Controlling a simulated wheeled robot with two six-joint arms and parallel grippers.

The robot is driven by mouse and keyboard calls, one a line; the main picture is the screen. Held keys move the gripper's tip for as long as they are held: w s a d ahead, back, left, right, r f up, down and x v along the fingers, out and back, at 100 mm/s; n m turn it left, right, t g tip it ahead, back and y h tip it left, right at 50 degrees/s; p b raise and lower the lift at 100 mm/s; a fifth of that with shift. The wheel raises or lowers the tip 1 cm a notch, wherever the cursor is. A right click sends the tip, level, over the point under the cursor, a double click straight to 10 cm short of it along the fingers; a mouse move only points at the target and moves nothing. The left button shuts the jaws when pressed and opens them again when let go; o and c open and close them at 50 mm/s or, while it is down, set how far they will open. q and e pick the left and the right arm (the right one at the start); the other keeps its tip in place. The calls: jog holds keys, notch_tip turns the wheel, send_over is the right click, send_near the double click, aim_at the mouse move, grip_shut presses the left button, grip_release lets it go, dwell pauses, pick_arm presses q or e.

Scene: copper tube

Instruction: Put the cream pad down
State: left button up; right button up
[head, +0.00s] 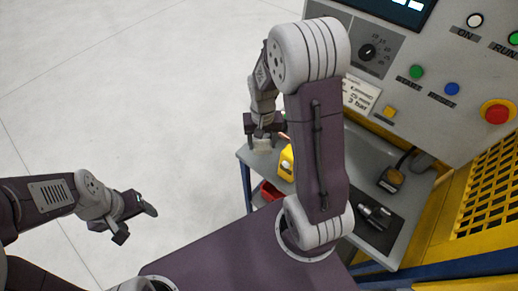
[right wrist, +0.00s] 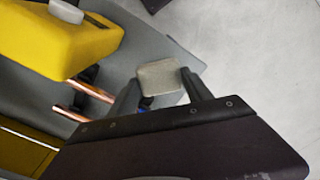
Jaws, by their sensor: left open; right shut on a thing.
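The cream pad (right wrist: 160,77) is a small pale block. It sits between the fingers of my right gripper (right wrist: 163,88), which is shut on it. In the head view the pad (head: 262,145) shows just below the right gripper (head: 263,127), at the far left corner of the grey bench (head: 408,222). I cannot tell whether it touches the bench top. My left gripper (head: 136,218) is open and empty, out over the floor at the left, well away from the pad.
A yellow block-shaped device (head: 287,163) stands on the bench close to the pad, with copper tubes (right wrist: 85,112) beside it in the wrist view. A dark mat (head: 378,232) with metal parts lies at right. A control panel (head: 440,60) rises behind. A red bin (head: 268,191) sits lower.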

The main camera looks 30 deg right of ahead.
aim_at(260, 145)
jog(key=shift+w+a+f, duration=0.25)
jog(key=shift+a+f, duration=0.15)
jog(key=f, duration=0.3)
jog(key=shift+s+f, duration=0.1)
jog(key=shift+s, duration=0.1)
jog(key=shift+w+f, duration=0.2)
jog(key=shift+f, duration=0.2)
jog(key=o, duration=1.3)
jog(key=shift+s, duration=0.1)
jog(key=shift+o, duration=0.2)
jog(key=shift+f, duration=0.1)
